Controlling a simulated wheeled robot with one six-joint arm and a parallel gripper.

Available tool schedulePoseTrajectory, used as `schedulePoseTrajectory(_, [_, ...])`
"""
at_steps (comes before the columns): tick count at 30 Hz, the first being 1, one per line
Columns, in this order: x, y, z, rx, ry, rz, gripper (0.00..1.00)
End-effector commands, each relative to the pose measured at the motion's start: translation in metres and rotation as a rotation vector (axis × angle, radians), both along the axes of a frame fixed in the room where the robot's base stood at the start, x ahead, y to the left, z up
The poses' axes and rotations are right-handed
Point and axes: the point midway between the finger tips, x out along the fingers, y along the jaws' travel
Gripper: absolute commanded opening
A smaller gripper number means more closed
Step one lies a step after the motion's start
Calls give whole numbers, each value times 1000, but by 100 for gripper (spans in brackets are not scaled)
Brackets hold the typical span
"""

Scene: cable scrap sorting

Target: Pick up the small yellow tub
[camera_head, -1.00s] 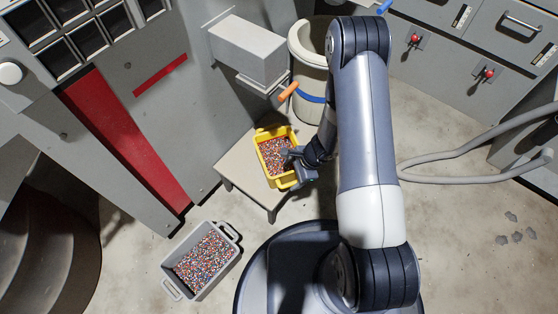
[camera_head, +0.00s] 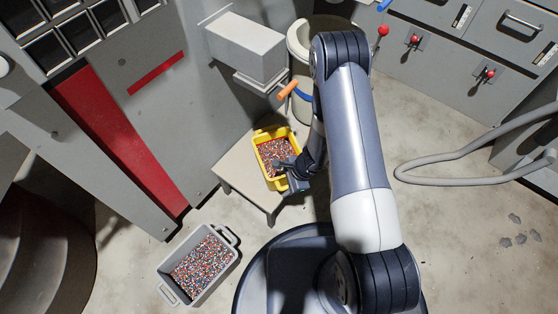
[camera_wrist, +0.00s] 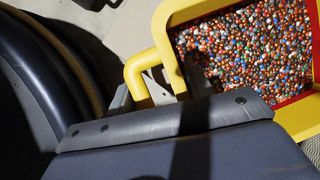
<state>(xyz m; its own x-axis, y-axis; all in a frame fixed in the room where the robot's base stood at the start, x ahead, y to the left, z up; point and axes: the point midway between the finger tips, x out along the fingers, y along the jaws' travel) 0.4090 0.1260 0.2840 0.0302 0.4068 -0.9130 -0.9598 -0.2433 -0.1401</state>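The small yellow tub (camera_head: 275,184) stands upright on a low stool and holds many multicoloured granules. My gripper (camera_head: 283,168) is at the tub's lower right side, partly covering that edge. In the wrist view, the tub's yellow rim (camera_wrist: 181,14) and a yellow handle (camera_wrist: 138,78) show close to my gripper. Pale finger parts show beside and behind the handle. My gripper's dark body hides most of the fingers, so I cannot tell whether they are closed on the handle.
The low stool (camera_head: 232,178) stands beside a grey machine with a red stripe (camera_head: 118,145). A grey crate (camera_head: 232,238) of granules is on the floor. A pale round bin (camera_head: 297,45) and an orange-handled lever (camera_head: 288,90) are behind the tub. A grey hose (camera_head: 440,180) lies right.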

Motion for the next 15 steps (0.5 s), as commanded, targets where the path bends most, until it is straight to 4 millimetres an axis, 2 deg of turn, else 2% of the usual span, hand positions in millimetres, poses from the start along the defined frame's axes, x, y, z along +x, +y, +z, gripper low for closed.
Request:
schedulePoseTrajectory(2, [0, 0, 0, 0, 1, 0, 41])
schedulePoseTrajectory(15, [-1, 0, 0, 0, 3, -1, 5])
